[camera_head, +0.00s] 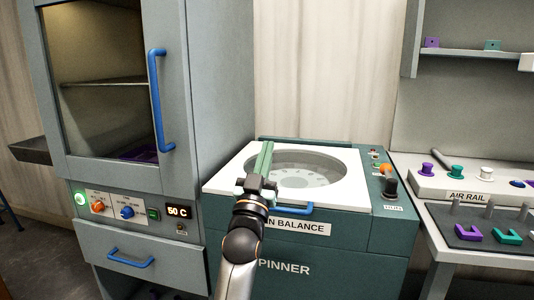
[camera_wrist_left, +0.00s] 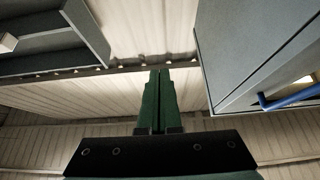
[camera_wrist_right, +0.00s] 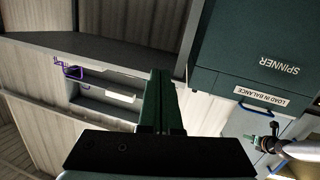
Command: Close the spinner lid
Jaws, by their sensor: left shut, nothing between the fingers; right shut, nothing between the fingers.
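The spinner (camera_head: 290,265) is a dark green cabinet in the middle of the head view. Its white lid (camera_head: 345,193), with a round clear window, lies flat across the top. A blue handle (camera_head: 294,210) is at the lid's front edge. My left gripper (camera_head: 266,147) is shut and empty, with its green fingers over the lid's left part; contact cannot be told. It also shows in the left wrist view (camera_wrist_left: 160,75), pointing at the wall and ceiling. My right gripper (camera_wrist_right: 160,75) is shut and empty, away from the spinner (camera_wrist_right: 275,60) in the right wrist view.
A grey oven cabinet (camera_head: 215,90) with a blue door handle (camera_head: 159,100) stands left of the spinner. Right of it is a bench with an air rail (camera_head: 462,187) and coloured pieces. The spinner's knobs (camera_head: 390,187) sit right of the lid.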

